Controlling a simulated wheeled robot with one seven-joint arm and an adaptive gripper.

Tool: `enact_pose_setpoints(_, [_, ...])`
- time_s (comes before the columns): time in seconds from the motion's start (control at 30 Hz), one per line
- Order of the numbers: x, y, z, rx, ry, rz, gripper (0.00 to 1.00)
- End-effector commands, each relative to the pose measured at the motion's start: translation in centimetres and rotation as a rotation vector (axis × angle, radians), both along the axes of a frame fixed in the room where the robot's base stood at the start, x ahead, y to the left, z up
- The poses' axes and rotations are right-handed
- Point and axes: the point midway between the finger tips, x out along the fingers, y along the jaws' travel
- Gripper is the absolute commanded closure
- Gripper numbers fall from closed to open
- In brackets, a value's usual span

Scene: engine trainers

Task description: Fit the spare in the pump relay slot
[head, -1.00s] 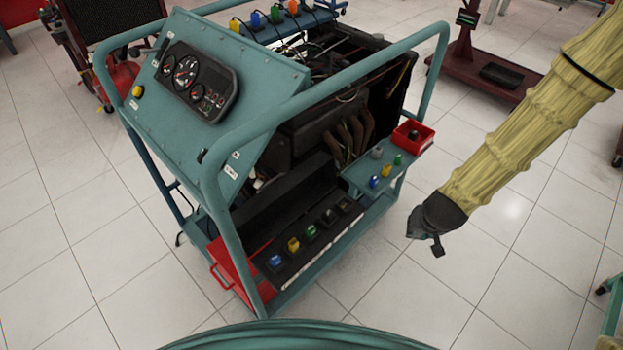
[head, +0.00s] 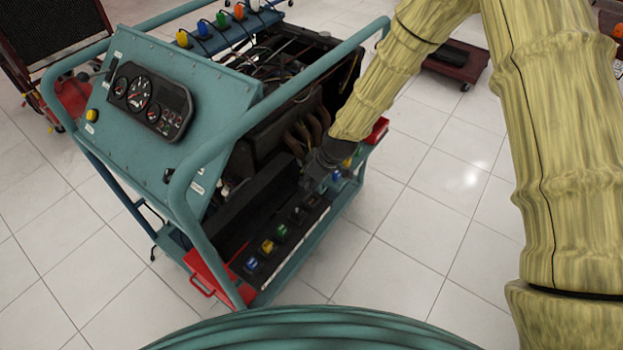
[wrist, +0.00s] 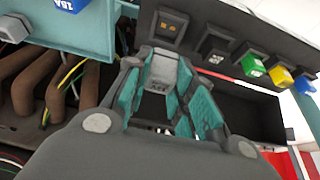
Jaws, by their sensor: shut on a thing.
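My gripper (head: 312,172) is over the far end of the black relay box. In the wrist view my gripper (wrist: 165,95) has its teal-padded fingers shut on a small grey relay (wrist: 158,75), the spare. An empty slot (wrist: 169,27) with copper-coloured contacts shows just beyond the relay. The relay appears apart from the slot, though the height between them is hard to tell. Beside the slot sit a black relay (wrist: 215,45), a green one (wrist: 252,65), a yellow one (wrist: 280,77) and a blue one (wrist: 305,85). The head view hides the held relay.
The box's raised black lid (head: 250,205) stands along the engine side. A teal side shelf (wrist: 85,35) holds a blue relay (wrist: 68,4) and a grey one (wrist: 10,29). Brown pipes (wrist: 55,90) are close by. A teal frame rail (head: 270,95) runs above.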

Motion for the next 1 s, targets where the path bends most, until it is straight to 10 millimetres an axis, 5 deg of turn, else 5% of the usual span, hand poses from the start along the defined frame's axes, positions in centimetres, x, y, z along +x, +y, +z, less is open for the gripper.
enact_pose_setpoints(0.57, [0.0,-0.1,-4.1,0.001,0.000,-0.003,0.95])
enact_pose_setpoints(1.0, [0.0,0.0,-5.1,0.000,0.000,-0.003,0.95])
